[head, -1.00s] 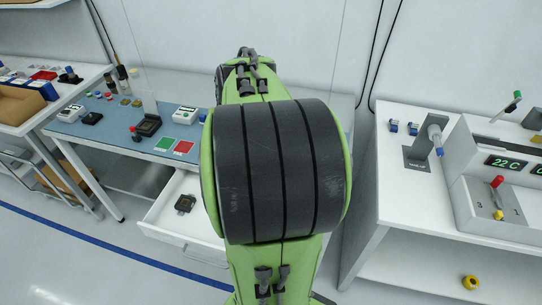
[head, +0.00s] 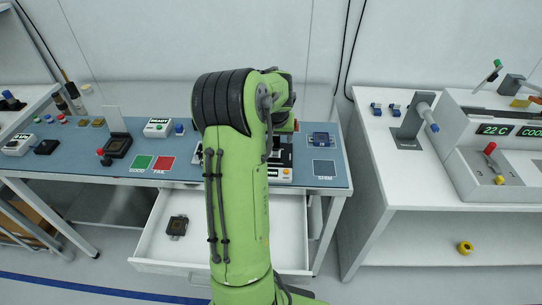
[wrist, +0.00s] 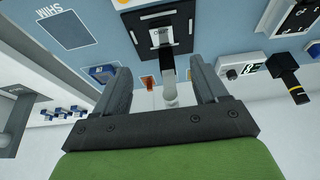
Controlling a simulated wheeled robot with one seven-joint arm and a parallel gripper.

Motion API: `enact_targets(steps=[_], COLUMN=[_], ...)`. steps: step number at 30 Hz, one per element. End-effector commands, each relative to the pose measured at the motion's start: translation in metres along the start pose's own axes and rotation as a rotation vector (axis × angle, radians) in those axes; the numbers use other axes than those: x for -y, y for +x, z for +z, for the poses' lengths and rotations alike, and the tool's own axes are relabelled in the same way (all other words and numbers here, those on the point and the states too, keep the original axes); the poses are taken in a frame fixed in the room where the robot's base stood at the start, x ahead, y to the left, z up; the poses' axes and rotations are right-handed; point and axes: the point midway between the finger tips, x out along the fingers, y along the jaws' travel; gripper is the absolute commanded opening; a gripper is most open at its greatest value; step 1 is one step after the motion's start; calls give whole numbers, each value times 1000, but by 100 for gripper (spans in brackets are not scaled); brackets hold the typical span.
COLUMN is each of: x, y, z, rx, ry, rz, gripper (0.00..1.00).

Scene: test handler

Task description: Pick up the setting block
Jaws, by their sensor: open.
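No part is marked as the setting block in the frames, so I cannot tell for certain which it is. A small dark block with a brownish centre (head: 177,226) lies in the open white drawer (head: 150,248) under the blue bench top. A blue block (head: 320,140) sits on the bench above the SHIM square; a blue block also shows beside the left finger in the wrist view (wrist: 103,73). My gripper (wrist: 160,64) is open over the bench, with a dark lever and pale round end visible between its fingers. In the head view my arm hides the gripper.
A black socket fixture (wrist: 160,32) lies ahead of the fingers. The SHIM square (head: 325,168), a green square (head: 142,162) and a red square (head: 164,163) mark the bench. A white side table (head: 400,185) with a lever device stands to the right, across a gap.

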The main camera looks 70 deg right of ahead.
Motion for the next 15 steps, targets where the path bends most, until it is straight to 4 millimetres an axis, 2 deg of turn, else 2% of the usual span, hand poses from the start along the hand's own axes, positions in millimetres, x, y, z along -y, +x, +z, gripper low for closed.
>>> enact_targets(steps=[1,4,6,11,15], x=[0,1,2,2,1], y=[16,40,53,71,98], z=[2,2,1,0,0], rx=[4,4,2,0,2], ry=[-1,-2,-2,-2,-3], rz=[0,-2,-3,-2,-2], gripper=[72,72,72,72,72])
